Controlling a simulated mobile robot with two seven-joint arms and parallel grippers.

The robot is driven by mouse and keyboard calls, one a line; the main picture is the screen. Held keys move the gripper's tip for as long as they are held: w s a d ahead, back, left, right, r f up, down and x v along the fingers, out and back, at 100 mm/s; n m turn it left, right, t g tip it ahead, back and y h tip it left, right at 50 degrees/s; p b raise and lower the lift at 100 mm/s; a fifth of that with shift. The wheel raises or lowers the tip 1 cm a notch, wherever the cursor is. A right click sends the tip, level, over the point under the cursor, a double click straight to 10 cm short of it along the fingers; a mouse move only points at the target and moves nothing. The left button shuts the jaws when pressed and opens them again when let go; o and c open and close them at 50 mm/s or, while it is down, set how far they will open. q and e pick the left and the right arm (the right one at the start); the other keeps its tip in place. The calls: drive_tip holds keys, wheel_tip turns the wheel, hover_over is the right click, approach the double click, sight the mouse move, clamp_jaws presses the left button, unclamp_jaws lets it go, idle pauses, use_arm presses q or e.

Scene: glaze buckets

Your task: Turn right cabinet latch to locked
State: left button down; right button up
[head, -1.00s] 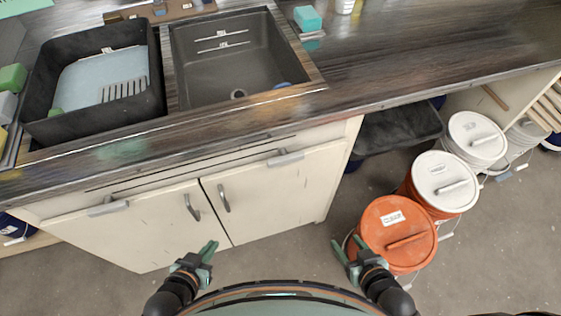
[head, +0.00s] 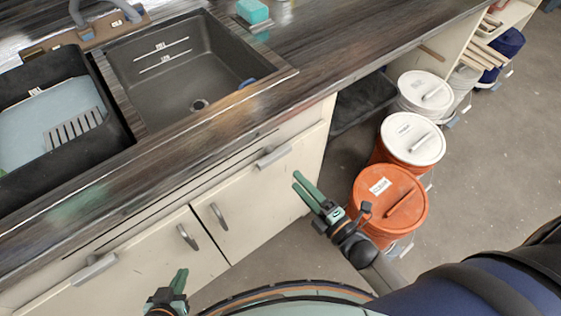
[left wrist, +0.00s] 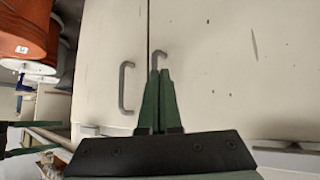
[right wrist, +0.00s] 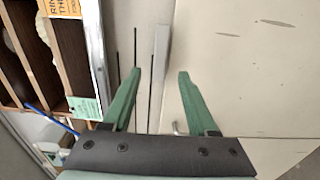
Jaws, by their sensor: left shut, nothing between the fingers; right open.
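The right cabinet latch appears to be the grey bar (head: 273,157) at the top edge of the right cabinet door (head: 265,205). It lies along that edge; I cannot tell its lock state. In the right wrist view the bar (right wrist: 163,50) shows beyond my open fingers, roughly in line with the gap between them. My right gripper (head: 299,180) is open and empty, in front of the right door, lower and to the right of the bar; no contact shows. My left gripper (head: 181,280) is shut and empty, low before the left door. It also shows in the left wrist view (left wrist: 160,72).
A similar grey bar (head: 94,270) is on the left door. Curved pulls (head: 188,237) (head: 218,216) flank the door gap. The dark countertop (head: 190,130) overhangs the doors. An orange bucket (head: 385,190) and white-lidded buckets (head: 412,138) stand right of the cabinet.

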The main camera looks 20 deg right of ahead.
sight(277, 159)
drive_tip(key=x, duration=0.8)
drive_tip(key=shift+w, duration=0.2)
clamp_jaws()
